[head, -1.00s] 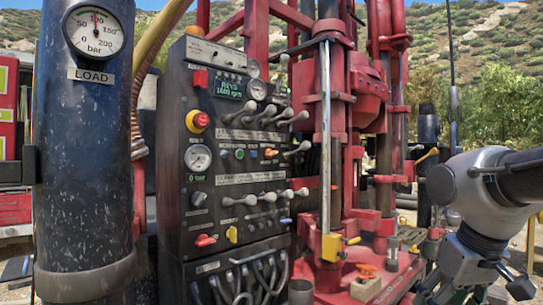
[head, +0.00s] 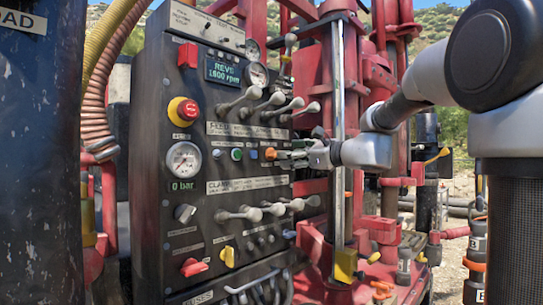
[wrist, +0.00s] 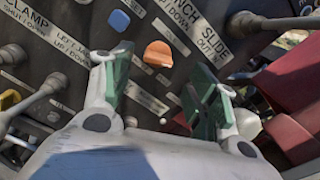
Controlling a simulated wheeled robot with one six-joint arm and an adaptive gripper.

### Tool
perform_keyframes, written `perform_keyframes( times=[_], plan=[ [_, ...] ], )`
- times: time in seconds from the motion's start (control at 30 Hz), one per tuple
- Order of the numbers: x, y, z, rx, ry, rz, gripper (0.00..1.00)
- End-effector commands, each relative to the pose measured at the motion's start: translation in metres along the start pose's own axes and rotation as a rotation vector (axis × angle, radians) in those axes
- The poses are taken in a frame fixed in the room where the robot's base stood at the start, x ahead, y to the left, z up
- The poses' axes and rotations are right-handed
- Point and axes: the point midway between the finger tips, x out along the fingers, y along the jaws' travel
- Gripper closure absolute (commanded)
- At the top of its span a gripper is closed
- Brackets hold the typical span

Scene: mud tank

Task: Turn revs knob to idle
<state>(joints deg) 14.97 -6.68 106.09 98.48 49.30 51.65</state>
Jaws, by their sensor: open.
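The dark control panel (head: 150,150) stands at the left centre of the head view. Its green display (head: 222,71) reads REVS and about 1800 rpm; the first digit is small. An orange knob (head: 270,154) sits on the panel's right part; I cannot read a label naming it as the revs knob. My gripper (head: 284,156) points at this knob from the right, close to it. In the wrist view my gripper (wrist: 162,82) is open and empty, with green pads. The orange knob (wrist: 158,53) shows just beyond and between the fingertips, with no visible contact.
Rows of levers lie above (head: 284,108) and below (head: 265,209) the orange knob. A blue button (wrist: 119,20) is beside it. A red emergency button (head: 184,111), grey knob (head: 184,213), red knob (head: 193,267) and yellow knob (head: 227,256) are further left. Red rig framework (head: 370,75) stands at right.

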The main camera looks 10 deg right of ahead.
Motion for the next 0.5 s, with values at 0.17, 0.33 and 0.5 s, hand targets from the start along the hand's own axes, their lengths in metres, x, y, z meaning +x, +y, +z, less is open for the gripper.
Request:
perform_keyframes(
  times=[0.17,0.33,0.5],
  plan=[
    [0.031,0.002,-0.001,-0.001,0.001,0.006,0.41],
    [0.056,0.002,-0.001,-0.003,0.001,0.005,0.41],
    [0.066,0.002,-0.001,-0.004,0.002,0.004,0.41]
  ],
)
